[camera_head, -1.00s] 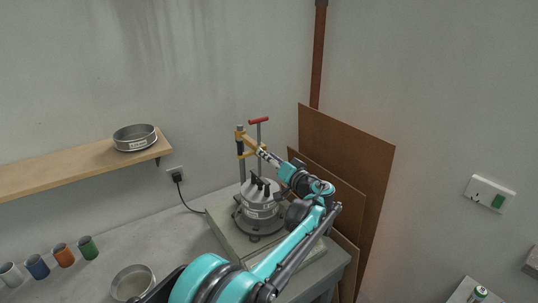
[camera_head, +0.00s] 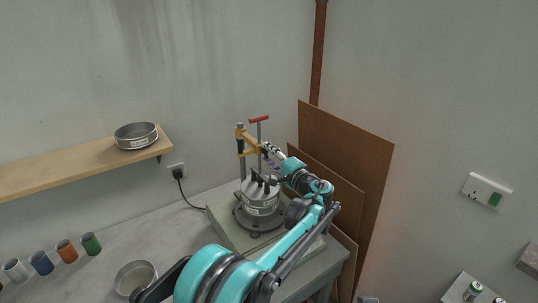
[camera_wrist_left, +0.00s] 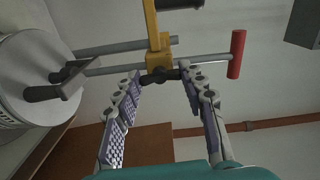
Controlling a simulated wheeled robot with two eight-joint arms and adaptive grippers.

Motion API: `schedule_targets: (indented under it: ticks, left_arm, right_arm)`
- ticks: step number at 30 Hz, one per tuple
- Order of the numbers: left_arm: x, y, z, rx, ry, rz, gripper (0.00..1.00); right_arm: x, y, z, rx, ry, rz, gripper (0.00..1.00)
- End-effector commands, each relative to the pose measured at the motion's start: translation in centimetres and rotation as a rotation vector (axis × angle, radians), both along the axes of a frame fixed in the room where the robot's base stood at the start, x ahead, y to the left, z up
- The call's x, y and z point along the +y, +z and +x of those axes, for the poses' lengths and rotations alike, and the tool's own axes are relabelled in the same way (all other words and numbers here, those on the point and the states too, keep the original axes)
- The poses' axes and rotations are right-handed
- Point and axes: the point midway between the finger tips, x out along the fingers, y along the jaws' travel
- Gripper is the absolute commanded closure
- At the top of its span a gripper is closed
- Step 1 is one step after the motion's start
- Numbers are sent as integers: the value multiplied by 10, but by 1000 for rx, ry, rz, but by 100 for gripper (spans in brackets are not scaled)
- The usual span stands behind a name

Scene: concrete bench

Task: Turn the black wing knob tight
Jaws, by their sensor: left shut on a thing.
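The black wing knob (camera_wrist_left: 160,76) sits on the yellow clamp (camera_wrist_left: 153,30), seen in the left wrist view. The clamp (camera_head: 250,143) holds a metal rod with a red handle (camera_head: 259,119) to an upright post in the head view. My left gripper (camera_wrist_left: 161,74) has its fingertips on both sides of the wing knob and is shut on it. In the head view the gripper (camera_head: 268,150) meets the clamp from the right, and its fingers cover the knob there. My right gripper is not in view.
A silver drum (camera_head: 259,197) with black handles on top stands just below the clamp, close under my left wrist. Brown boards (camera_head: 345,150) lean behind my arm. A metal bowl (camera_head: 135,276) and several coloured cups (camera_head: 91,243) are on the bench at left.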

Motion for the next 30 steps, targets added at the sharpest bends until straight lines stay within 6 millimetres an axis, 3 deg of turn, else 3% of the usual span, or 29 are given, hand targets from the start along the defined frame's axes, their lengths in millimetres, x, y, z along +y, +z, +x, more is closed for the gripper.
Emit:
schedule_targets:
  ticks: [23,24,26,30]
  left_arm:
    - [0,0,0,62,0,85,88]
    - [0,0,0,63,0,84,54]
    - [0,0,0,62,0,85,38]
    - [0,0,0,62,0,85,38]
  right_arm:
    - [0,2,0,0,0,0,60]
    - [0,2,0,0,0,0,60]
    - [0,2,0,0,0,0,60]
    - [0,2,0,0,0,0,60]
